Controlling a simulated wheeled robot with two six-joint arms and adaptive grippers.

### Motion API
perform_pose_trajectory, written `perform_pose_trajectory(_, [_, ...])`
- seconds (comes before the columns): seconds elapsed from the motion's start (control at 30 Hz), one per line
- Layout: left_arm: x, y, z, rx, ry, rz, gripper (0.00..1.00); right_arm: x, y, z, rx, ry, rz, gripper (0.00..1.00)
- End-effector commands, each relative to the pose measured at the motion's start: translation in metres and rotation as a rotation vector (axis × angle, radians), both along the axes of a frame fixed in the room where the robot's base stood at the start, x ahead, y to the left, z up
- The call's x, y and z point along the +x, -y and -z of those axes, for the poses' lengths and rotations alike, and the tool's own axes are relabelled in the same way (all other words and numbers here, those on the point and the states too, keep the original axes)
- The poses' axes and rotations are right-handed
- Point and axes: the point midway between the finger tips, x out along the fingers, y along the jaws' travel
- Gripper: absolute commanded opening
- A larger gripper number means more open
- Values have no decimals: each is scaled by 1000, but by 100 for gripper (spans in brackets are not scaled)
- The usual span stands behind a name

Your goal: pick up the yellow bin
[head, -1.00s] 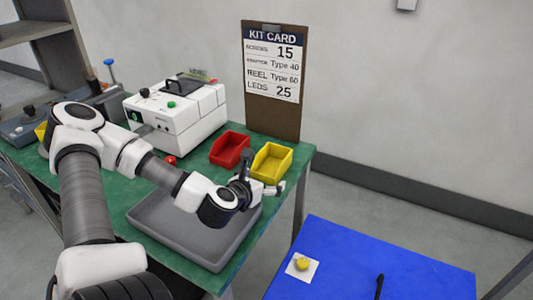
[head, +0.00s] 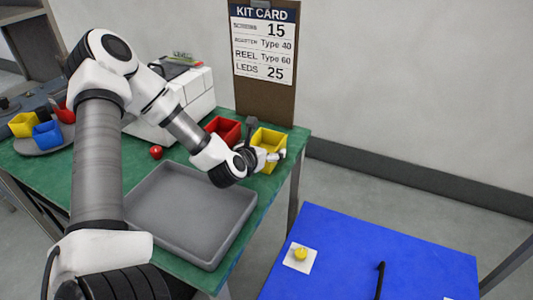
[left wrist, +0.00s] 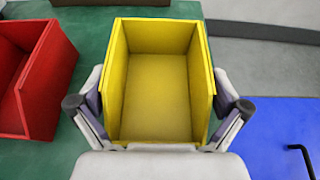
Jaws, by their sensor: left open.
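The yellow bin (head: 268,138) stands empty on the green table near its right back corner, below the kit card. My left gripper (head: 262,155) is at the bin's near side in the head view and partly covers it. In the left wrist view, the open bin (left wrist: 155,95) sits between the two spread fingers of my left gripper (left wrist: 160,112), one finger on each side. The fingers look very close to the side walls; I cannot tell if they touch. My right gripper is not in view.
A red bin (head: 222,128) stands just left of the yellow one. A grey tray (head: 190,240) lies in front. The kit card board (head: 264,95) stands behind. Another yellow bin (head: 23,125) and a blue bin (head: 47,134) are at far left. A blue surface (head: 400,260) is at right.

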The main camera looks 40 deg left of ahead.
Motion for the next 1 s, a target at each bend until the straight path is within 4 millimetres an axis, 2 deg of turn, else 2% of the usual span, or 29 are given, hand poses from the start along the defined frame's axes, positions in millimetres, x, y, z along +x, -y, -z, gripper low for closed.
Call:
perform_pose_trajectory(0.1, [0,0,0,-1,0,0,100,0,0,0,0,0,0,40])
perform_pose_trajectory(0.17, [-1,0,0,-1,0,0,82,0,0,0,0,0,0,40])
perform_pose_trajectory(0.23, [-1,0,0,-1,0,0,57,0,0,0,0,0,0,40])
perform_pose_trajectory(0.27, [-1,0,0,-1,0,0,52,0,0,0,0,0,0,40])
perform_pose_trajectory(0.53, [-1,0,-1,-1,0,0,51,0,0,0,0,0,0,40])
perform_pose_trajectory(0.67, [0,0,-8,-2,3,-1,51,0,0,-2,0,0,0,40])
perform_pose_trajectory(0.77, [0,0,-22,-2,5,-2,51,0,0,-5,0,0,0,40])
perform_pose_trajectory(1.0, [0,0,-74,-3,7,-2,51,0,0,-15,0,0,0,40])
